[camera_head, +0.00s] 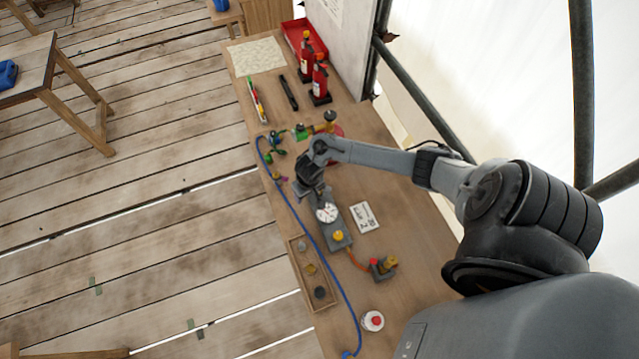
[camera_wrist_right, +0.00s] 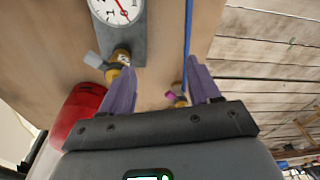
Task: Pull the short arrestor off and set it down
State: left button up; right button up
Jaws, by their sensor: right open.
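My right gripper (camera_head: 309,187) is open and empty above the bench, at the far end of a grey gauge block (camera_head: 333,223). In the right wrist view its two purple fingers (camera_wrist_right: 160,80) are spread apart. A short brass fitting with a grey lever (camera_wrist_right: 116,67) is at the end of the block, partly behind the left finger. A small brass piece with a magenta part (camera_wrist_right: 177,95) lies between the fingers in the picture, near the right one; the magenta part also shows in the head view (camera_head: 284,179). I cannot tell which piece is the short arrestor. My left gripper is out of view.
A wooden tray (camera_head: 298,262) with small parts lies left of the block. A blue hose (camera_head: 322,254) runs along the bench. A white card (camera_head: 364,217), an orange-hosed fitting (camera_head: 383,266) and a red button (camera_head: 372,320) are nearby. Red extinguishers (camera_head: 320,80) stand farther back.

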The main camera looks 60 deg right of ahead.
jog(key=d+m, duration=0.1)
jog(key=d, duration=0.1)
jog(key=d+m+g, duration=0.1)
jog(key=d, duration=0.2)
jog(key=d+r+m, duration=0.1)
jog(key=d, duration=0.1)
jog(key=shift+s+d, duration=0.25)
jog(key=shift+s, duration=0.1)
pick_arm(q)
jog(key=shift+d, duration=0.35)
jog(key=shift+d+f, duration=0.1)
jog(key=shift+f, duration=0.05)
pick_arm(e)
jog(key=shift+f, duration=0.15)
jog(key=shift+f+b, duration=0.15)
jog(key=shift+b, duration=0.15)
notch_tip(320, 180, down, 5)
jog(key=b, duration=0.6)
pick_arm(q)
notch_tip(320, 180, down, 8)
jog(key=b, duration=0.1)
jog(key=shift+b, duration=0.3)
pick_arm(e)
jog(key=shift+f, duration=1.8)
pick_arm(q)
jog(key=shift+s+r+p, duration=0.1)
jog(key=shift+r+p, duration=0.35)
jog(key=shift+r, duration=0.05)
pick_arm(e)
jog(key=shift+r, duration=0.1)
